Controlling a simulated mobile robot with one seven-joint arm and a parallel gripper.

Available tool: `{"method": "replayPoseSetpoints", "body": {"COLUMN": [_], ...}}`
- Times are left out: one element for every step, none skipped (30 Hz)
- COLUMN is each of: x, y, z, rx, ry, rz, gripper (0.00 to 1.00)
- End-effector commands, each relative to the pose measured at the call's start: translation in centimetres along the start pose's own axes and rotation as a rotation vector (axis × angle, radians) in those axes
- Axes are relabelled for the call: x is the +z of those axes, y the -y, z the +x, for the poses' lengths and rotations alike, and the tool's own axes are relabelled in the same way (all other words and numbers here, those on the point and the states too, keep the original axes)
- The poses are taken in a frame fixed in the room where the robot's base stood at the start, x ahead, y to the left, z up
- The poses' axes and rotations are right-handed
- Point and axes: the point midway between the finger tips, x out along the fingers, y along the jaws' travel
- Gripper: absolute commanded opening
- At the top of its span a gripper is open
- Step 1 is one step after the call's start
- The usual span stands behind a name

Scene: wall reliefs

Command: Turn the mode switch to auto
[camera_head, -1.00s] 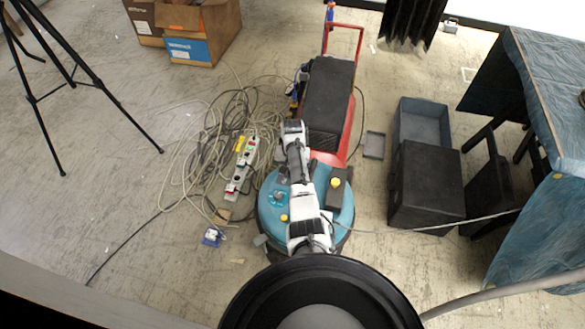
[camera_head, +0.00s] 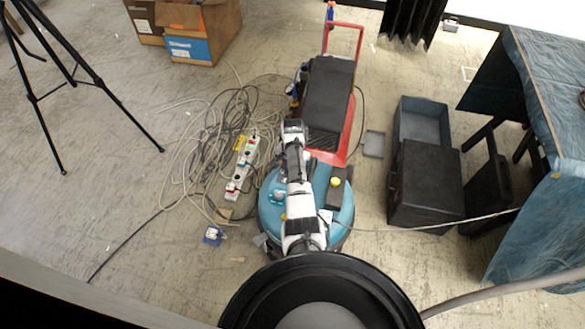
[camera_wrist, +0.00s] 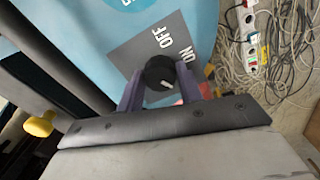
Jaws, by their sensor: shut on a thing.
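The switch is a round black knob (camera_wrist: 160,71) with a short white mark low on its face. It sits on a dark grey plate (camera_wrist: 128,58) printed OFF and ON in the wrist view. I see no "auto" label. My gripper (camera_wrist: 160,80) has its two purple fingers on either side of the knob and is shut on it. The plate is on a light blue machine body (camera_wrist: 195,20), whose round blue housing (camera_head: 342,215) also shows in the head view. There my arm covers part of the housing, and the knob and fingers cannot be made out.
A power strip (camera_head: 241,168) and tangled cables (camera_head: 205,130) lie left of the machine. A yellow knob (camera_wrist: 40,123) shows left in the wrist view. A red-framed cart part (camera_head: 345,130) stands behind. Black boxes (camera_head: 428,180) and a draped table (camera_head: 550,215) are right.

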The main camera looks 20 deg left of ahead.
Motion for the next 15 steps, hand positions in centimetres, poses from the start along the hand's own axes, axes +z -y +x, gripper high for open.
{"method": "replayPoseSetpoints", "body": {"x": [-0.06,-0.06,-0.06,-0.07,-0.06,-0.07,-0.07,-0.07,-0.07,-0.06,-0.06,-0.05,-0.05,-0.05,-0.04], "y": [0.02,0.02,0.02,0.02,0.02,0.02,0.02,0.02,0.01,0.01,0.01,0.01,0.01,0.0,0.0], "z": [-0.07,-0.07,-0.07,-0.07,-0.07,-0.08,-0.08,-0.08,-0.08,-0.07,-0.07,-0.06,-0.05,-0.05,-0.04], "rx": [-0.001,-0.001,-0.001,-0.001,-0.001,-0.001,-0.001,-0.001,-0.001,-0.001,-0.001,-0.001,-0.001,-0.001,-0.001], "ry": [-0.001,-0.001,-0.001,-0.001,-0.001,-0.001,-0.001,-0.001,-0.001,-0.001,-0.001,-0.001,-0.001,-0.001,-0.001], "rz": [0.002,0.002,0.002,0.002,0.002,0.001,0.001,0.001,0.001,0.001,0.001,0.001,0.0,0.0,0.0], "gripper": [0.13,0.13,0.13,0.13,0.13,0.13,0.13,0.4,0.45,0.49,0.53,0.58,0.58,0.58,0.58]}}
